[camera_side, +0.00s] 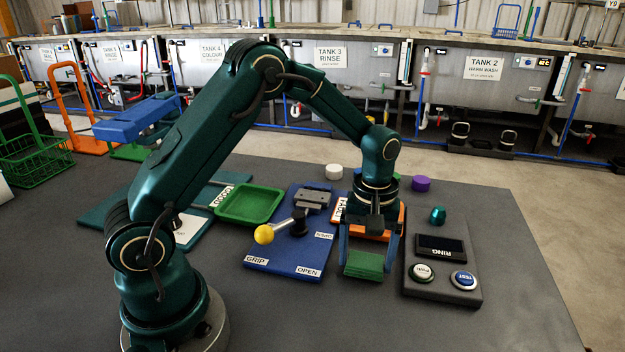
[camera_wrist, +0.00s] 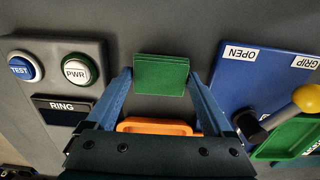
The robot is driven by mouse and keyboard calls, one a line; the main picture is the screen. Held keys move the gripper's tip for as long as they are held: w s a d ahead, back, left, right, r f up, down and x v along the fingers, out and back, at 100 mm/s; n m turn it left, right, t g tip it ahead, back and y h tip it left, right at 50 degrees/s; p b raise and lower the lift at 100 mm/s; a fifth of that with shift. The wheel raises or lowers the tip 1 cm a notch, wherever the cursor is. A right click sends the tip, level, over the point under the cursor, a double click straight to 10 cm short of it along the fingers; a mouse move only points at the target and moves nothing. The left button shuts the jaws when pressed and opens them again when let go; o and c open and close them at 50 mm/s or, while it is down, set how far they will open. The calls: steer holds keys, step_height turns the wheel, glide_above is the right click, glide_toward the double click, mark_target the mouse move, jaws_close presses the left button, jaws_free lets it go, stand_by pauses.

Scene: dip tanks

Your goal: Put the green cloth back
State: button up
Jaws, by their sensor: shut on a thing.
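The green cloth (camera_side: 366,264) is a small folded block between the fingers of my gripper (camera_side: 366,268), which is shut on it. The wrist view shows the cloth (camera_wrist: 161,75) held between the two blue fingertips (camera_wrist: 160,78). I cannot tell whether its underside touches the dark table. A green tray (camera_side: 222,217) lies to the left, beyond the blue board, and looks empty. An orange tray (camera_side: 402,222) is just behind my gripper, partly hidden by it; it also shows in the wrist view (camera_wrist: 157,126).
Left of my gripper is a blue board (camera_side: 270,262) with a yellow-knobbed lever (camera_side: 264,234). Right of it is a control box (camera_side: 440,286) with a RING display and two buttons. White (camera_side: 334,172) and purple (camera_side: 421,184) round pieces stand behind. The table's front is clear.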

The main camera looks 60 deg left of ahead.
mark_target(366, 261)
steer(key=shift+f, duration=0.35)
steer(key=o, duration=1.1)
steer(key=shift+c, duration=0.2)
steer(key=shift+r, duration=0.15)
step_height(366, 261, up, 11)
steer(key=s+r+m+t, duration=0.35)
steer(key=s+r, duration=0.25)
steer(key=s, duration=0.2)
steer(key=s+d+f+m+t, duration=0.1)
steer(key=s+f+m+t, duration=0.1)
steer(key=s+m, duration=0.3)
steer(key=shift+s+d, duration=0.2)
steer(key=shift+s, duration=1.45)
steer(key=shift+m, duration=0.25)
